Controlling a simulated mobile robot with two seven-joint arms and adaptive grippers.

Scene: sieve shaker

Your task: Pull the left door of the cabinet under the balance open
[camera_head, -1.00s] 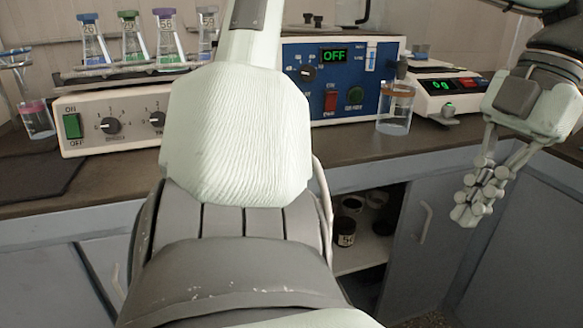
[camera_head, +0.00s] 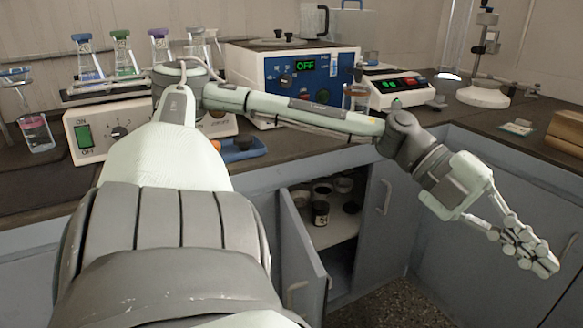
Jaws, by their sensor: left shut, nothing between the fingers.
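The cabinet's left door (camera_head: 301,247) stands swung out toward me, with its handle (camera_head: 297,287) near the lower edge of the view. The cabinet's opening (camera_head: 338,240) shows beside it, with a shelf inside. The right door (camera_head: 382,220) is closed. My left gripper (camera_head: 538,256) is shut and empty, out to the right of the cabinet and well apart from the left door. My arm hides part of the counter. My right gripper is not in view.
Several small jars (camera_head: 320,213) stand on the cabinet shelf. The speckled floor (camera_head: 385,300) before the cabinet is clear.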

